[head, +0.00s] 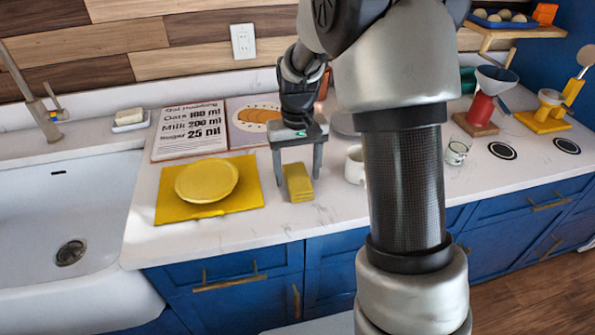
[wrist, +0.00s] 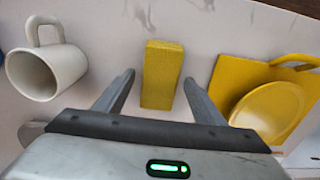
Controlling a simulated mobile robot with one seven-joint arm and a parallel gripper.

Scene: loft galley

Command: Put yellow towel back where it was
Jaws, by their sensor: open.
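The yellow towel (head: 298,183) is a small folded block lying on the white counter, just right of a yellow mat. It also shows in the wrist view (wrist: 162,75), standing out between and beyond my two fingers. My gripper (head: 296,176) is open above the counter, with its fingers pointing down on either side of the towel. In the wrist view the gripper (wrist: 157,85) has a clear gap between each finger and the towel, and nothing is held.
A yellow plate (head: 206,180) lies on the yellow mat (head: 170,208) at left. A white mug (head: 355,165) stands right of the towel. A recipe book (head: 190,130) lies behind. The sink (head: 60,215) is at far left. A glass (head: 456,152) stands right of my arm.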

